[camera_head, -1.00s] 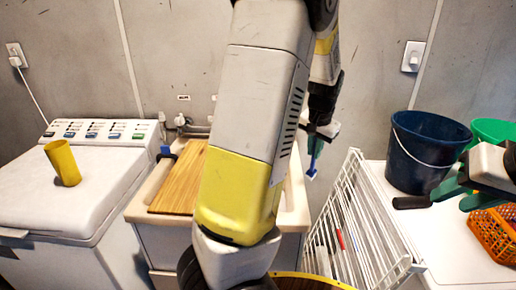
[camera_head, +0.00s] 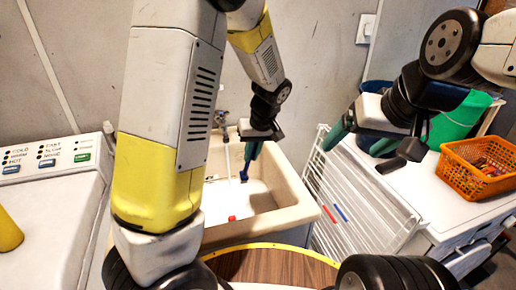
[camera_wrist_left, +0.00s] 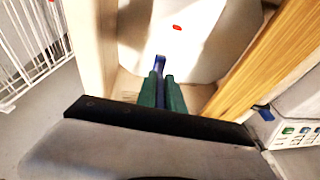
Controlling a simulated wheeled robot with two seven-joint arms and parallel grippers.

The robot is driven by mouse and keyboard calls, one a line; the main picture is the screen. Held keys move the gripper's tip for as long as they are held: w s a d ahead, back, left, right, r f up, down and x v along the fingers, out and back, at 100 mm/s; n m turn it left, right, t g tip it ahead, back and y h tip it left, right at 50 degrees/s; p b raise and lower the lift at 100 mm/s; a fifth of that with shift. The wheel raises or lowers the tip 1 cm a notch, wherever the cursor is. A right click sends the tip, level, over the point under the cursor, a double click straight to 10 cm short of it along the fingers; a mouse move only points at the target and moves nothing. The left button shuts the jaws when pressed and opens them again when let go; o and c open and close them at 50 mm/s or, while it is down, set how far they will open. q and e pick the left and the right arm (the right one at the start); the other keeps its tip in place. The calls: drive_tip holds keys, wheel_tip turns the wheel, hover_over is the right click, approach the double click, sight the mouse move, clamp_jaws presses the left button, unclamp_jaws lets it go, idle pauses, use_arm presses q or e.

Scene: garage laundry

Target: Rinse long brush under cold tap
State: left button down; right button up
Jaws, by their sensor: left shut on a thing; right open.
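My left gripper (camera_head: 250,153) is shut on the blue long brush (camera_head: 247,168), which hangs down into the white sink (camera_head: 290,218). In the left wrist view, the gripper's green fingers (camera_wrist_left: 163,92) hold the brush (camera_wrist_left: 159,64) over the basin. The tap (camera_head: 222,118) is on the wall behind the sink, left of the brush. A pale vertical streak below it looks like running water; it is apart from the brush. My right gripper (camera_head: 360,146) is open and empty in front of the dark blue bucket (camera_head: 374,87).
A red piece (camera_head: 232,218) lies in the basin. A white rack (camera_head: 345,195) leans on the sink's right.

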use_arm(q)
drive_tip(key=w+a+f+n, duration=0.1)
drive_tip(key=w+a+f, duration=0.2)
drive_tip(key=w+a, duration=0.4)
drive_tip(key=shift+w+f, duration=0.35)
drive_tip(key=shift+w, duration=1.4)
drive_tip(key=shift+s+d, duration=0.1)
drive_tip(key=shift+s+d, duration=0.75)
drive_tip(key=shift+s, duration=0.3)
drive_tip(key=shift+s+d, duration=0.75)
drive_tip(key=shift+s, duration=0.35)
drive_tip(key=shift+s+d, duration=0.75)
drive_tip(key=shift+s, duration=0.3)
